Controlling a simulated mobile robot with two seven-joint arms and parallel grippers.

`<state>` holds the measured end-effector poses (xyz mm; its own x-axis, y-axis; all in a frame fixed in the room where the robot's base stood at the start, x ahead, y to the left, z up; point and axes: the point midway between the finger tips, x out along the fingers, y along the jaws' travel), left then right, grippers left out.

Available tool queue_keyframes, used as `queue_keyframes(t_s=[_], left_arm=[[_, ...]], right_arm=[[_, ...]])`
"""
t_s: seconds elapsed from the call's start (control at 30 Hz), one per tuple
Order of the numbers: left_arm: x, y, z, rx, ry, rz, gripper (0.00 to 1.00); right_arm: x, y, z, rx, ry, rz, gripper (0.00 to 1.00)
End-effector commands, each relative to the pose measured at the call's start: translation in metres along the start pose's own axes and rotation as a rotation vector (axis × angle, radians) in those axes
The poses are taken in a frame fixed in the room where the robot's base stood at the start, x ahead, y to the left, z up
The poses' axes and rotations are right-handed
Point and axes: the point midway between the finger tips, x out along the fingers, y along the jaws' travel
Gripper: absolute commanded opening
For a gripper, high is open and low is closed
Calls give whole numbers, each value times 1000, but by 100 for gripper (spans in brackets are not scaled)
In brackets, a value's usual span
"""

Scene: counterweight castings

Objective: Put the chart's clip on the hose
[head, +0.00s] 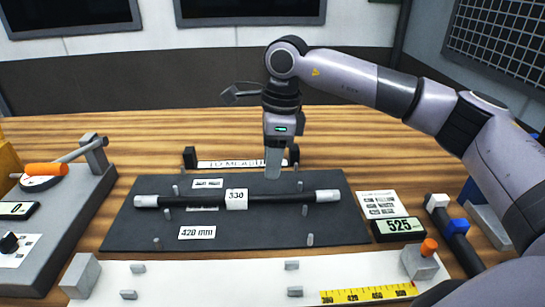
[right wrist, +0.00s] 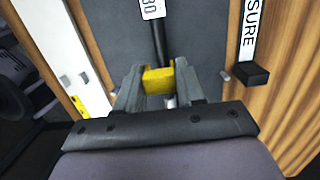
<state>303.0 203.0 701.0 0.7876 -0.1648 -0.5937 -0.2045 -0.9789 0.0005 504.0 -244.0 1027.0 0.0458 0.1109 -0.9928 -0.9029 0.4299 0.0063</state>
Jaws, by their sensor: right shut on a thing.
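The hose (head: 275,199) is a black tube with white ends and a white "330" tag. It lies across the dark mat (head: 330,232) between small grey pegs. My right gripper (head: 272,172) points down above the hose, right of the tag. In the right wrist view it is shut on a yellow clip (right wrist: 158,80). The hose (right wrist: 158,42) runs behind the clip there, its white end partly showing below; I cannot tell whether they touch. The clip is hidden in the head view. The chart (head: 383,205) is a small white card right of the mat; its rows are unreadable. My left gripper is not in view.
A "525" display (head: 398,228) stands below the chart. A dark bar with a blue piece (head: 458,226) lies at right. A white board with a yellow ruler (head: 368,294) is in front. A grey bench device with an orange-handled lever (head: 46,169) is at left.

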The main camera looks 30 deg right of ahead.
Motion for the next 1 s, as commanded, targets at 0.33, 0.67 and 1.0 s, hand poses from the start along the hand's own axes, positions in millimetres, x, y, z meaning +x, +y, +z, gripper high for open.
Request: queue_keyframes(t_s=[0.33, 0.67, 1.0], left_arm=[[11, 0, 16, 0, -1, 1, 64], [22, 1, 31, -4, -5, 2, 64], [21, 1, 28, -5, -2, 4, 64]], right_arm=[[26, 0, -3, 0, 0, 1, 21], [52, 0, -6, 0, -1, 0, 21], [54, 0, -6, 1, 0, 0, 21]])
